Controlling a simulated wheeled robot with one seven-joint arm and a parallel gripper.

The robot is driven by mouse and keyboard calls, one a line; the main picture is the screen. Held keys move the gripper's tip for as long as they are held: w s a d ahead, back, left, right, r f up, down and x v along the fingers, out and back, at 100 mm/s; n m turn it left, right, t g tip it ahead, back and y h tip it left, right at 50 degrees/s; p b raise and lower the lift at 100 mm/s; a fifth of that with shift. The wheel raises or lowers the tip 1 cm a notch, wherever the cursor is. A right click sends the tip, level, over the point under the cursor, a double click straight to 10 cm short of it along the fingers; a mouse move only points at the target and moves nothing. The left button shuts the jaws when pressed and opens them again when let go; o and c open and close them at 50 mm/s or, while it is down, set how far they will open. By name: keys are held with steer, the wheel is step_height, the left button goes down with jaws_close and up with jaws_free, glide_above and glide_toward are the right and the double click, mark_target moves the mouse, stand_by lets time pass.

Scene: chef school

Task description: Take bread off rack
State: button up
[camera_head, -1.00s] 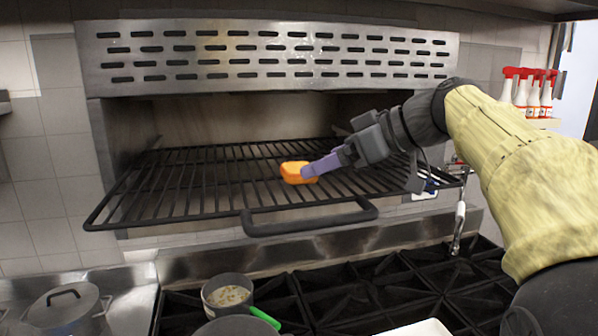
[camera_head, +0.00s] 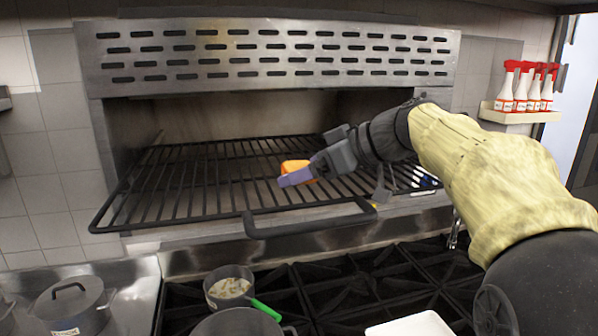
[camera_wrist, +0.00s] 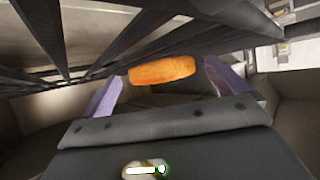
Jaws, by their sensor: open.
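The orange bread (camera_head: 292,166) lies on the black wire rack (camera_head: 170,205) that juts out of the steel oven. My gripper (camera_head: 285,181) reaches in from the right, its purple finger in front of the bread and hiding part of it. In the wrist view the bread (camera_wrist: 162,71) shows just beyond and between my two spread purple fingers (camera_wrist: 162,76), with a gap on both sides. The rack bars run close along the upper left there. My gripper is open and holds nothing.
The rack's front handle (camera_head: 310,222) sticks out below my gripper. A pot of food (camera_head: 229,287) and a lidded pot (camera_head: 75,308) stand below at the left. Black stove grates (camera_head: 370,285) lie under the rack. Spray bottles (camera_head: 525,90) stand on a shelf at right.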

steer(key=shift+c, duration=0.2)
steer(key=c, duration=1)
steer(key=shift+r, duration=0.15)
step_height(320, 180, up, 10)
steer(key=shift+f, duration=0.15)
